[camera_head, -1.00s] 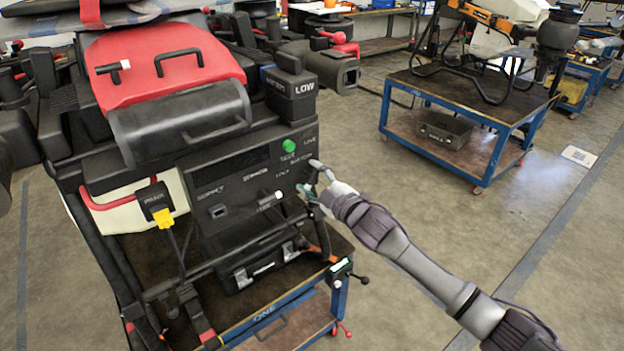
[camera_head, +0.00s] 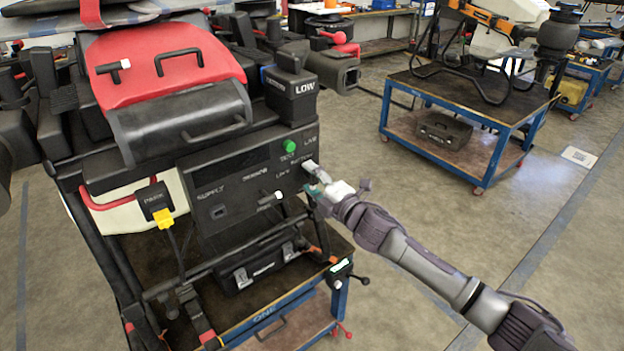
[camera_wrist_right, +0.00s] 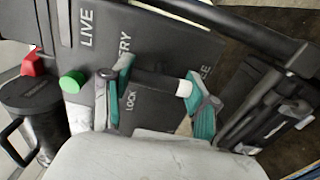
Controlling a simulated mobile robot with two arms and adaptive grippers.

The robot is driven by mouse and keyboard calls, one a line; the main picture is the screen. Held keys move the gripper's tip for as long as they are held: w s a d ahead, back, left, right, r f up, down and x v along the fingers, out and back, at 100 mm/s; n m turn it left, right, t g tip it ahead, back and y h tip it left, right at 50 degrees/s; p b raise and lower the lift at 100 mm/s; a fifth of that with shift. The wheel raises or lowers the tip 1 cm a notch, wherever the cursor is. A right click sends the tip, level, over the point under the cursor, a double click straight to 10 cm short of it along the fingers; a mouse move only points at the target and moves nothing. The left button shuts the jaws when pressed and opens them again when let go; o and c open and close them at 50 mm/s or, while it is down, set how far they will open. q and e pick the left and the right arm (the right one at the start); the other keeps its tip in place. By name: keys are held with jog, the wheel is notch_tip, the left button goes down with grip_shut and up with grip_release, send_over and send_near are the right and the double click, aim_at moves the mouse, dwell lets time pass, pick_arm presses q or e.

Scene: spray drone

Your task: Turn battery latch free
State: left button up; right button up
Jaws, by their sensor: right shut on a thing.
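The battery latch (camera_wrist_right: 155,80) is a dark bar with a white tip, seen in the right wrist view against a dark panel (camera_wrist_right: 150,35) with the words BATTERY and LOCK. My right gripper (camera_wrist_right: 160,105) has teal-padded fingers on either side of the bar, shut on it. In the head view my right gripper (camera_head: 316,180) is at the right edge of the drone's control panel (camera_head: 235,185), beneath the BATTERY lettering, and hides much of the latch. My left gripper is not in view.
A green button (camera_head: 289,146) sits above the gripper on the panel. A white-tipped lever (camera_head: 278,195) stands to its left. A yellow plug (camera_head: 163,217) hangs at the left. A blue cart (camera_head: 455,120) stands behind, with open floor between.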

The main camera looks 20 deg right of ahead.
dwell(0.4)
jog(key=o, duration=1.2)
jog(key=shift+c, duration=0.2)
jog(key=v, duration=1.2)
